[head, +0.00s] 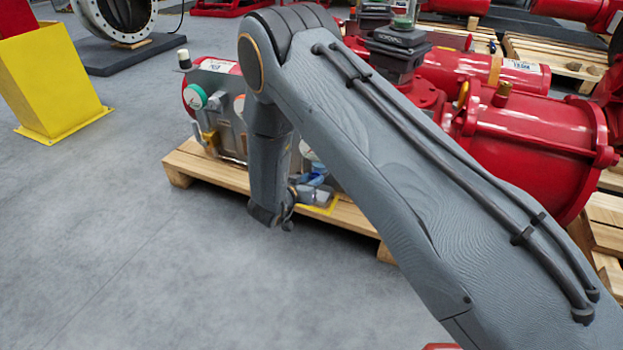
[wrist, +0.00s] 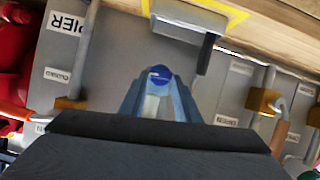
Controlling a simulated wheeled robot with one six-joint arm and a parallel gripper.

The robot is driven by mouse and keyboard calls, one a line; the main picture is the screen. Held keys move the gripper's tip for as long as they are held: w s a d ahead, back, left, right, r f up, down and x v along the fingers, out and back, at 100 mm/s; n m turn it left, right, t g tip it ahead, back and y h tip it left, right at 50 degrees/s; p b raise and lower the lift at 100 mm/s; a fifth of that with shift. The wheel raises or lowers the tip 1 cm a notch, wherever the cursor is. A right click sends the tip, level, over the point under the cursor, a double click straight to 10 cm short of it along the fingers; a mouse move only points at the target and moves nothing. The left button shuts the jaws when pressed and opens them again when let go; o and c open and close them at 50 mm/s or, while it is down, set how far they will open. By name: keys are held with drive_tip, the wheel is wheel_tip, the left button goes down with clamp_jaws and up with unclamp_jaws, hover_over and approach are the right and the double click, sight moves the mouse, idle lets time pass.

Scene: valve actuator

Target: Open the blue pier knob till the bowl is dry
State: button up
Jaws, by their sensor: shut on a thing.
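The blue knob (wrist: 160,75) shows in the wrist view as a small round blue cap with a pale mark across it. My gripper (wrist: 158,88) is shut on it, with one blue-grey finger on either side. A grey panel lies behind it, with a PIER label (wrist: 68,22) at its upper left. A grey box-like vessel (wrist: 185,17), perhaps the bowl, sits beyond the knob inside a yellow outline. Its inside is not clear, so I cannot tell whether it is wet. In the head view my arm hides most of the panel, and the blue parts (head: 314,179) at my gripper are small.
Brass-coloured blocks (wrist: 262,100) and pipes flank the knob. The unit stands on a wooden pallet (head: 340,218). Large red cylinders (head: 530,135) stand at the right. A yellow stand (head: 50,85) is at the left. The grey floor (head: 130,230) in front is clear.

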drive_tip(key=shift+a+f+n+h+p, duration=0.1)
drive_tip(key=shift+a+n+h+p, duration=0.15)
drive_tip(key=shift+n+h+p, duration=0.75)
drive_tip(key=n, duration=0.2)
drive_tip(key=h, duration=0.1)
drive_tip(key=shift+w+a+f+n+g+b, duration=0.2)
drive_tip(key=shift+f+n+g+b, duration=0.1)
drive_tip(key=shift+n+b, duration=0.1)
drive_tip(key=shift+a+f+n+t+h+b, duration=0.15)
drive_tip(key=shift+n+h+b, duration=0.45)
drive_tip(key=shift+n, duration=0.5)
drive_tip(key=shift+f+n+t+h+b, duration=0.2)
drive_tip(key=shift+n+h+b, duration=0.4)
drive_tip(key=shift+n, duration=0.5)
drive_tip(key=shift+a+f+n+t+h+b, duration=0.15)
drive_tip(key=shift+n+h+b, duration=0.25)
drive_tip(key=shift+n+b, duration=0.55)
drive_tip(key=shift+n, duration=0.25)
drive_tip(key=o, duration=1)
drive_tip(key=shift+o, duration=0.2)
drive_tip(key=shift+r, duration=0.1)
drive_tip(key=p+v, duration=0.2)
drive_tip(key=v, duration=0.5)
drive_tip(key=shift+s+a+p, duration=0.2)
drive_tip(key=shift+s+p, duration=0.05)
drive_tip(key=shift+p, duration=0.05)
